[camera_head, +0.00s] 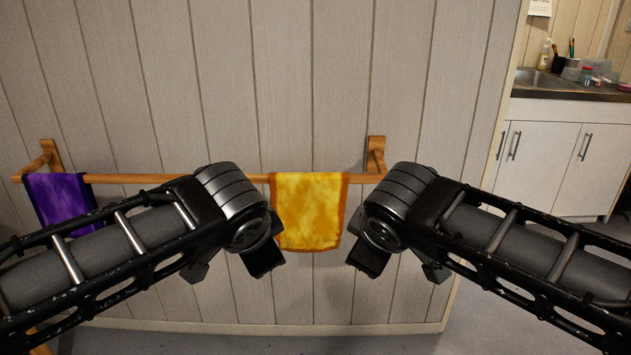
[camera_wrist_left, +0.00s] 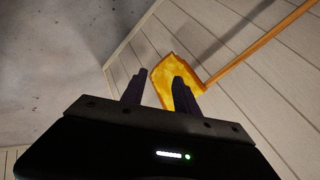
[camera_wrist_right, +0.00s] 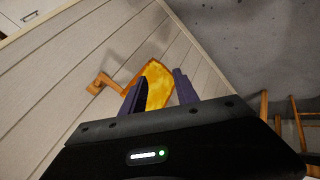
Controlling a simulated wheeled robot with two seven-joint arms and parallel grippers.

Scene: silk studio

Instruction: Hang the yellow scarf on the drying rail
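The yellow scarf (camera_head: 309,212), with an orange border, hangs folded over the wooden drying rail (camera_head: 140,178) near its right end. It also shows in the left wrist view (camera_wrist_left: 162,77) and the right wrist view (camera_wrist_right: 158,82). My left gripper (camera_head: 266,262) is just left of the scarf, and my right gripper (camera_head: 362,268) is just right of it. In the wrist views the fingers of both grippers stand apart with nothing between them that they touch. Both look empty. The scarf hangs clear of both grippers.
A purple scarf (camera_head: 58,198) hangs at the rail's left end. The rail sits on wooden wall brackets (camera_head: 376,155) against a panelled wall (camera_head: 310,80). A white cabinet (camera_head: 540,165) with a sink counter stands at the right.

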